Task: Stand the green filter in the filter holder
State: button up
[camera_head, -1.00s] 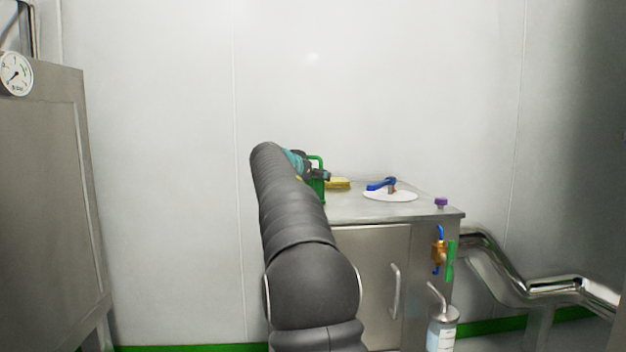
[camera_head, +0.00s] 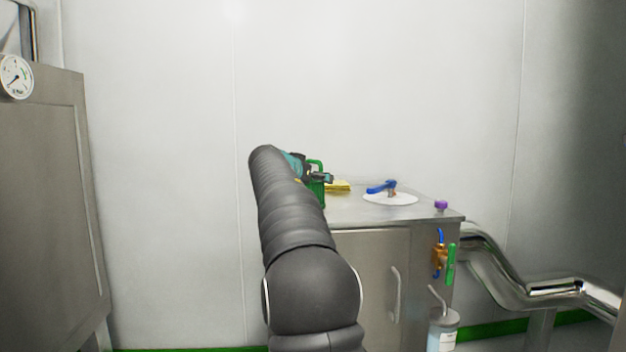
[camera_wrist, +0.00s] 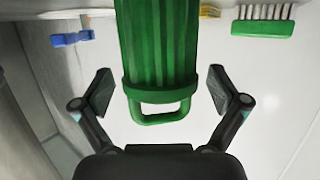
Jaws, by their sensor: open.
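The green filter (camera_wrist: 158,45) is a ribbed green cylinder with a collar and a loop handle (camera_wrist: 160,113). In the wrist view it lies between my spread fingers, the loop towards my palm. My gripper (camera_wrist: 159,88) is open, with a gap on both sides of the filter. I cannot make out a filter holder.
The steel cabinet top (camera_head: 350,213) bears a yellow item (camera_head: 338,187), a white disc (camera_head: 390,199) with a blue-handled part (camera_head: 382,187), and a purple knob (camera_head: 441,205). A green brush (camera_wrist: 262,28) shows in the wrist view. A bare wall stands behind.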

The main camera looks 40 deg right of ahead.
jog(key=b+v, duration=0.1)
jog(key=v, duration=1)
jog(key=shift+a, duration=0.35)
jog(key=shift+s+r, duration=0.1)
jog(key=shift+r, duration=0.05)
